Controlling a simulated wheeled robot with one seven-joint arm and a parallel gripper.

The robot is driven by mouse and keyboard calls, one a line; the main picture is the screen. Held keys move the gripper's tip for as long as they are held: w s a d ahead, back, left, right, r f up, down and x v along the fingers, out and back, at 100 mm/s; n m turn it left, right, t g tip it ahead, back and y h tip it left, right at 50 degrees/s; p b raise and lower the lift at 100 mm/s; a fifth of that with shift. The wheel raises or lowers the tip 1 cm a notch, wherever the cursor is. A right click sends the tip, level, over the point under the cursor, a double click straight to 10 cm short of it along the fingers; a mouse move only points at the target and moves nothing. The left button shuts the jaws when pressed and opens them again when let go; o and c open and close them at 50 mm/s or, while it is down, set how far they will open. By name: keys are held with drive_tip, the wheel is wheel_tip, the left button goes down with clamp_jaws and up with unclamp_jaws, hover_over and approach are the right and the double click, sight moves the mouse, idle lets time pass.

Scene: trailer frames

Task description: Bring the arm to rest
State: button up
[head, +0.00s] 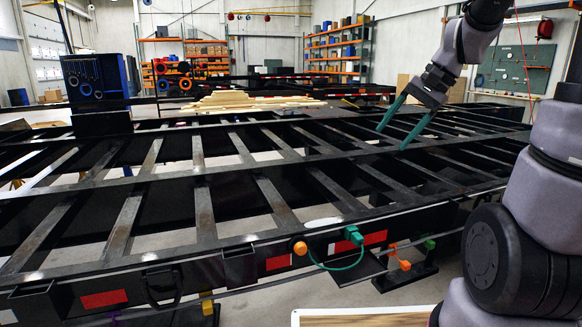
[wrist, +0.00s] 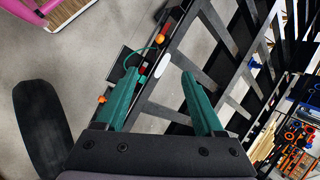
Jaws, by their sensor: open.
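My gripper (head: 404,128) hangs over the right part of the black trailer frame (head: 207,215) in the head view. Its two green fingers point down and to the left, spread apart, with nothing between them. In the wrist view my gripper (wrist: 168,95) is also open and empty, with the frame's beams beyond it. My grey arm stands at the right of the head view, bent up and over toward the frame. The fingers appear to be above the beams; I cannot tell the exact gap.
An orange knob (head: 300,248) and a green connector (head: 353,235) with a looped cable sit on the frame's front edge. An orange valve (head: 404,265) is beside them. Lumber (head: 240,101) lies behind. Shelves (head: 338,50) line the back wall.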

drive_tip(key=s+r+n+t+h, duration=0.3)
drive_tip(key=s+r+t, duration=0.2)
drive_tip(key=s, duration=0.6)
drive_tip(key=shift+s+d+r+h, duration=0.3)
drive_tip(key=shift+r+h, duration=0.1)
drive_tip(key=shift+r, duration=0.55)
